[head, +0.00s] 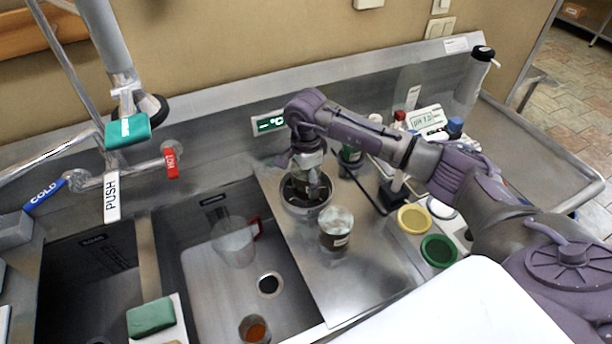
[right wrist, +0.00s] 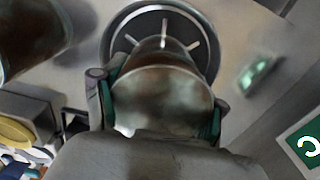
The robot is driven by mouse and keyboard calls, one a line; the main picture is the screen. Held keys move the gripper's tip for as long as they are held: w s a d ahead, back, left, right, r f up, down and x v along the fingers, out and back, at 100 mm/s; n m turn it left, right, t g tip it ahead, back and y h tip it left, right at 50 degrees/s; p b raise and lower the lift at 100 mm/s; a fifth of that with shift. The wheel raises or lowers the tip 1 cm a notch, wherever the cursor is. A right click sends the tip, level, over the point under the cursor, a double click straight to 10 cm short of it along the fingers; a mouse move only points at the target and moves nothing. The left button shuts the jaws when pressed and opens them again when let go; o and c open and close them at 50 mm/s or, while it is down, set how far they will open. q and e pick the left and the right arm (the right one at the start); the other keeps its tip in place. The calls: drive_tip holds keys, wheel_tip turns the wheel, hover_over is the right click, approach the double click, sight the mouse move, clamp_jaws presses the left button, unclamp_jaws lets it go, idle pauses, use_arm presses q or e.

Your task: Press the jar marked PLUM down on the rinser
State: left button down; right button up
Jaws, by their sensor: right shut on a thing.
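The rinser (head: 305,208) is a round dark basin with a metal rim, set in the steel counter. In the right wrist view the rinser (right wrist: 163,14) shows pale spokes. My right gripper (head: 312,182) points down at it. In the right wrist view my right gripper (right wrist: 160,108) is shut on a glass jar (right wrist: 162,92), with a finger on each side. The jar is over the rinser's spokes; I cannot tell whether it touches them. Its label is hidden, so PLUM cannot be read. My left gripper is not in view.
Another jar (head: 336,236) with an unreadable label stands close to the rinser; it also shows in the right wrist view (right wrist: 28,38). A dark green-labelled bottle (head: 351,156) stands behind. Yellow (head: 413,218) and green (head: 438,251) lids lie at right. A clear jug (head: 233,241) stands in the sink.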

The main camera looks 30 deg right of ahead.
idle(0.4)
drive_tip(key=shift+r+p, duration=2.15)
drive_tip(key=shift+r, duration=1.95)
drive_tip(key=shift+f, duration=0.1)
